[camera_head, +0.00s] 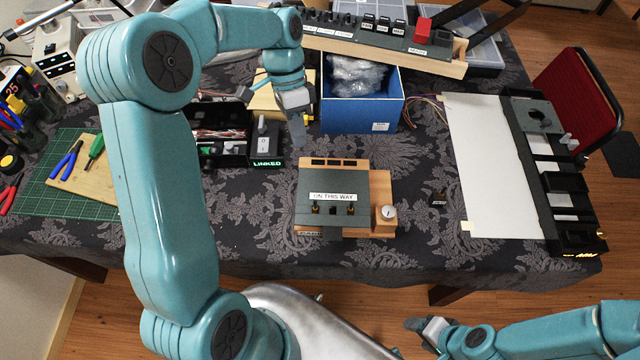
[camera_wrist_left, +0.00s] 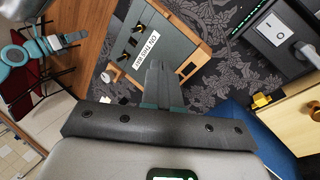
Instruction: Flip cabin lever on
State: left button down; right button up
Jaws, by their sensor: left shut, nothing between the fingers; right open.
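A panel (camera_head: 331,184) with a dark top on a wooden base lies on the table's middle, labelled "ON THIS WAY". Small switches with brass-coloured bases stand along its front, one at the left (camera_head: 315,208) and one at the right (camera_head: 350,208); their exact tilt is too small to tell. The panel also shows in the left wrist view (camera_wrist_left: 168,50), with the switches at its far side. My left gripper (camera_head: 298,135) is shut and empty, above and behind the panel, apart from it. Its fingers (camera_wrist_left: 156,72) show against the panel's edge. My right gripper (camera_head: 425,328) is open, low at the front, away from the panel.
A white knob (camera_head: 387,212) sits at the panel's right. A black box labelled "LINKED" (camera_head: 238,150) stands left and behind. A blue box (camera_head: 362,112) stands behind. A long black panel (camera_head: 550,170) lies at the right. Cloth in front of the panel is clear.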

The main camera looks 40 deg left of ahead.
aim_at(315, 204)
pick_arm(q)
jog(key=x, duration=1.1)
jog(key=shift+w+a+f, duration=0.1)
jog(key=shift+a, duration=0.15)
jog(key=shift+s+d+r+p, duration=0.15)
jog(key=shift+s+d+p, duration=0.2)
jog(key=shift+d, duration=0.2)
jog(key=shift+s+d+r+p, duration=0.2)
jog(key=shift+s+d, duration=0.25)
jog(key=shift+d, duration=0.15)
jog(key=shift+s+d+f, duration=0.1)
jog(key=shift+s+d, duration=0.2)
jog(key=shift+d, duration=0.15)
pick_arm(e)
jog(key=shift+w+a+r, duration=0.2)
jog(key=shift+r, duration=0.15)
